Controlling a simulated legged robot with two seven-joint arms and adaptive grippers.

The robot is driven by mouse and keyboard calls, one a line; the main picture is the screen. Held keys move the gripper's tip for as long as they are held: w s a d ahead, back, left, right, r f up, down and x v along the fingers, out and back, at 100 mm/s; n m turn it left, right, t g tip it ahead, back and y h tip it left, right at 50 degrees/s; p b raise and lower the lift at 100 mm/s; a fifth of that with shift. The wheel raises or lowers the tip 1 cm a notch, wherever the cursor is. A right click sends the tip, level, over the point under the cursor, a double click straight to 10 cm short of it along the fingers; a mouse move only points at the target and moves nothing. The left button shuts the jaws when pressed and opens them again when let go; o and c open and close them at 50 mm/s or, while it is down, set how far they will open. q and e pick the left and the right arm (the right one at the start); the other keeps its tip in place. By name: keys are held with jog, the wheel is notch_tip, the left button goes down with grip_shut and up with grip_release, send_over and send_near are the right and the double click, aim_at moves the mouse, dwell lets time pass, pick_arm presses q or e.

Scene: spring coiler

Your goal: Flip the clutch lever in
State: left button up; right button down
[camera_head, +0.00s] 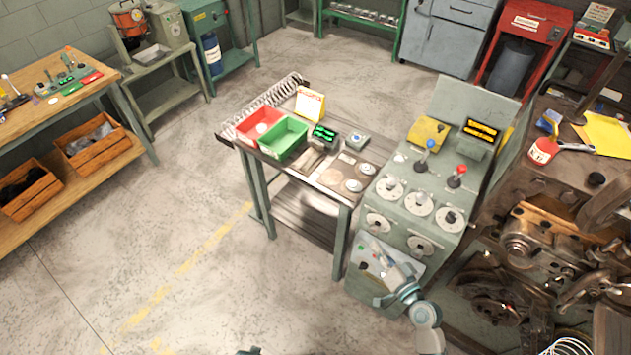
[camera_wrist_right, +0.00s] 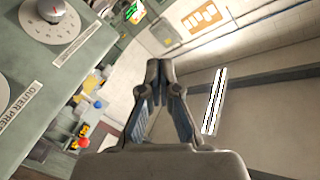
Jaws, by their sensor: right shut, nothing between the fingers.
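The grey-green control console (camera_head: 395,239) stands right of centre in the head view. Two levers rise from its top, one with a blue knob (camera_head: 431,144) and one with a red knob (camera_head: 461,169). I cannot read which is the clutch lever. My right gripper (camera_head: 384,262) is in front of the console's lower front panel, below the dials and well apart from both levers. In the right wrist view my right gripper (camera_wrist_right: 166,76) is shut and empty, with a white dial (camera_wrist_right: 50,20) of the console at upper left.
Left of the console is a table (camera_head: 343,195) with a red bin (camera_head: 258,124) and a green bin (camera_head: 284,138). Heavy machinery (camera_head: 520,255) stands close on the right. The floor left of the table is clear.

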aim_at(459, 174)
jog(key=w+d+r+m+t+h, duration=0.1)
jog(key=w+d+m+h, duration=0.2)
jog(key=d+m+h, duration=0.2)
jog(key=w+d+r+m+t+h, duration=0.1)
jog(key=w+d+m+h, duration=0.2)
jog(key=d+m+h, duration=0.2)
jog(key=w+d+r+m+t+h, duration=0.1)
jog(key=w+d+m+t+h, duration=0.1)
jog(key=d+m, duration=0.6)
jog(key=shift+w+d+r+m+h, duration=0.15)
jog(key=shift+w+d+h, duration=0.15)
jog(key=shift+d+h, duration=0.2)
jog(key=shift+w+d+f+m+h, duration=0.1)
jog(key=shift+w+d+h, duration=0.15)
jog(key=shift+d+h, duration=0.25)
jog(key=shift+w+d+r+m+h, duration=0.15)
jog(key=shift+w+d+h, duration=0.2)
jog(key=shift+d, duration=0.25)
jog(key=shift+d+f+m+g+h, duration=0.25)
jog(key=shift+d+m+g+h, duration=0.05)
jog(key=shift+d+m+h, duration=0.15)
pick_arm(q)
jog(key=s+a+f+g, duration=0.1)
jog(key=s+a+f, duration=0.1)
jog(key=s+f, duration=1.1)
jog(key=s, duration=0.3)
jog(key=shift+s+a+f, duration=0.25)
jog(key=shift+a+f, duration=0.15)
pick_arm(e)
jog(key=shift+w, duration=0.1)
